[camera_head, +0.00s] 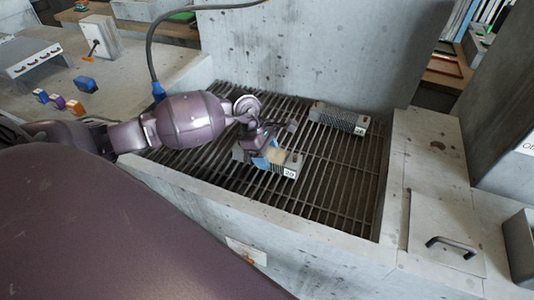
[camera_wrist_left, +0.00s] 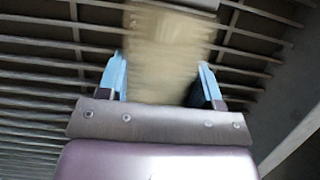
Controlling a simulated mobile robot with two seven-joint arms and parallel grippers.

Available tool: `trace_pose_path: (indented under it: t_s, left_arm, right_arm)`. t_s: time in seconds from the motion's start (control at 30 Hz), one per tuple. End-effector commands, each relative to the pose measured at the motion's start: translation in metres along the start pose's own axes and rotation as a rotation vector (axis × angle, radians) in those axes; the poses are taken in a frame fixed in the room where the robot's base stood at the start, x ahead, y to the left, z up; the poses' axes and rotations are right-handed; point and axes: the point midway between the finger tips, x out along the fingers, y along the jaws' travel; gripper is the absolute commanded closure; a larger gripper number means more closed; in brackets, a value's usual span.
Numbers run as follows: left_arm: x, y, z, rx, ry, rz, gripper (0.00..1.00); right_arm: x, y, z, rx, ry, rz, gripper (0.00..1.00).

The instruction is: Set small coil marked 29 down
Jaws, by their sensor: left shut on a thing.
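The small coil marked 29 (camera_head: 284,165) is a grey finned block with a pale middle and a white label at its right end. It is at or just above the dark slatted grate (camera_head: 335,185); I cannot tell if it touches. My left gripper (camera_head: 266,156) comes down over the coil and is shut on it, partly hiding its left part. In the left wrist view, the blue-tipped fingers of the left gripper (camera_wrist_left: 161,82) stand on both sides of the blurred, pale coil (camera_wrist_left: 168,45). My right gripper is not in view.
A similar finned coil (camera_head: 338,118) with a white label lies farther back on the grate. Concrete walls (camera_head: 300,50) and a front ledge (camera_head: 270,225) enclose the grate. A lid with a handle (camera_head: 450,245) is at right. Small coloured blocks (camera_head: 57,101) lie on the left counter. Bare grate lies right of coil 29.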

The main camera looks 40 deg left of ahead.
Motion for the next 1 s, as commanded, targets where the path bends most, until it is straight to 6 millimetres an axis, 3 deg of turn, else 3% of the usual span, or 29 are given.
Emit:
trace_pose_path:
  t_s: [0.03, 0.2, 0.57, 0.67, 1.0]
  left_arm:
    - [0.001, 0.0, -0.001, 0.0, 0.0, -0.001, 0.38]
    - [0.001, 0.0, 0.0, 0.0, 0.0, 0.0, 0.15]
    - [-0.005, 0.0, 0.001, 0.0, 0.0, 0.001, 0.15]
    - [-0.016, 0.001, 0.0, 0.001, 0.002, 0.003, 0.15]
    - [-0.081, 0.0, 0.0, 0.001, 0.004, 0.002, 0.15]
  right_arm:
    - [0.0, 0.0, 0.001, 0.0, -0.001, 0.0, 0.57]
    - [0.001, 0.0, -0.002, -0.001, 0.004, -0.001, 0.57]
    - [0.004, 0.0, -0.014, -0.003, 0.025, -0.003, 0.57]
    - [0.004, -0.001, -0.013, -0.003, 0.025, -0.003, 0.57]
    - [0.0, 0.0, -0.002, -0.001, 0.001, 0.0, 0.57]
